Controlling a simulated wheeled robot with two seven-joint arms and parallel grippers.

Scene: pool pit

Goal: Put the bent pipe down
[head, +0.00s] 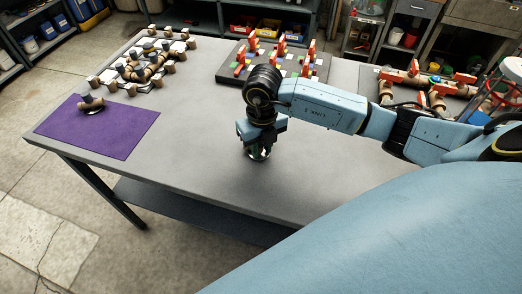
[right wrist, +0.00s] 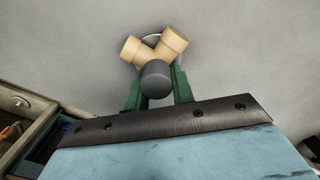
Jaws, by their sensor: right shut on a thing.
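My right gripper (head: 258,153) points down over the grey table, near its front middle in the head view. In the right wrist view its green fingers (right wrist: 160,92) are shut on the bent pipe (right wrist: 131,48). The pipe has tan arms that spread apart and a dark grey round end between the fingers. A pale round shape shows behind it. In the head view the pipe is mostly hidden by the gripper, and I cannot tell whether it touches the table. My left gripper is not in view.
A purple mat (head: 118,136) lies at the table's left, with a small dark-and-tan pipe piece (head: 92,102) on it. White blocks and pipe parts stand behind it. A dark board (head: 229,79) with red clamps is at the back. The table (head: 205,185) is clear around my gripper.

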